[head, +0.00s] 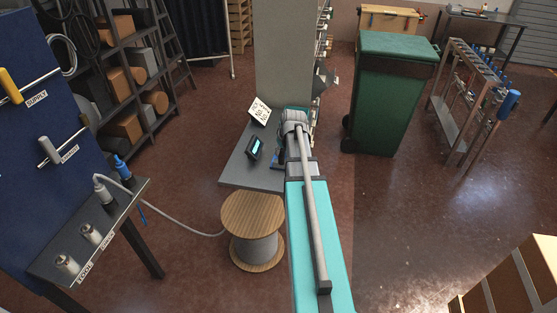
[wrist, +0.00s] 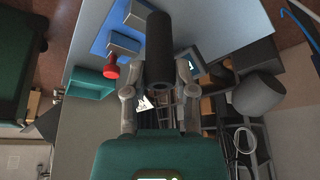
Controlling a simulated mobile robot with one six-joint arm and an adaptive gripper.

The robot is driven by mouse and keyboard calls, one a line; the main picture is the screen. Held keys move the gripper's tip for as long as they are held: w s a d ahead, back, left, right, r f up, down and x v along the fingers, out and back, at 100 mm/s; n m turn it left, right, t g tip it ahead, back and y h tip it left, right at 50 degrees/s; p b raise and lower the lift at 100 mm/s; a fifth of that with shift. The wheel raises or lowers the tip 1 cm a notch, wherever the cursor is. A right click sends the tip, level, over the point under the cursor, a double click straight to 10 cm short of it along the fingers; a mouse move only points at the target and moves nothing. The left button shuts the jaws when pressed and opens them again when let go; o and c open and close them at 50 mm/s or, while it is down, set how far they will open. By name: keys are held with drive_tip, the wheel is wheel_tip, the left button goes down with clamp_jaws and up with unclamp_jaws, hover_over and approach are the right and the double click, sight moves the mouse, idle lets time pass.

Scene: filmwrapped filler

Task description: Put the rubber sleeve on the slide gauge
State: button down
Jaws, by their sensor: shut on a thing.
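My gripper (wrist: 160,72) is shut on a black cylinder (wrist: 159,40), which I take as the rubber sleeve, in the wrist view. Its round end faces the camera, between the two grey fingers. In the head view my arm hides the gripper and the sleeve. I cannot surely pick out the slide gauge. A dark device with a lit cyan screen (head: 255,148) stands on the grey table; a lit screen (wrist: 194,67) also shows partly behind the right finger in the wrist view. Grey blocks (wrist: 123,44) lie on a blue surface to the left of the sleeve.
The grey table (head: 238,168) also bears a white printed card (head: 260,110). A red knob (wrist: 110,71) stands by a teal tray (wrist: 88,84). A wooden cable reel (head: 253,214) stands before the table; a green bin (head: 390,95) is to its right.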

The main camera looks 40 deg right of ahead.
drive_tip(key=shift+w+a, duration=0.2)
drive_tip(key=shift+a, duration=0.05)
drive_tip(key=shift+s+d+r+p, duration=0.2)
drive_tip(key=shift+d+r+p, duration=0.15)
drive_tip(key=shift+d, duration=0.05)
drive_tip(key=s+d+r+p, duration=0.6)
drive_tip(key=d, duration=0.4)
drive_tip(key=shift+s+d+n, duration=0.15)
drive_tip(key=shift+d+n, duration=0.2)
drive_tip(key=shift+n, duration=0.05)
drive_tip(key=shift+f, duration=0.1)
drive_tip(key=w+a+f+b, duration=0.4)
drive_tip(key=w+f+b, duration=0.5)
drive_tip(key=w, duration=0.3)
drive_tip(key=shift+w+a, duration=0.15)
drive_tip(key=shift+a, duration=0.25)
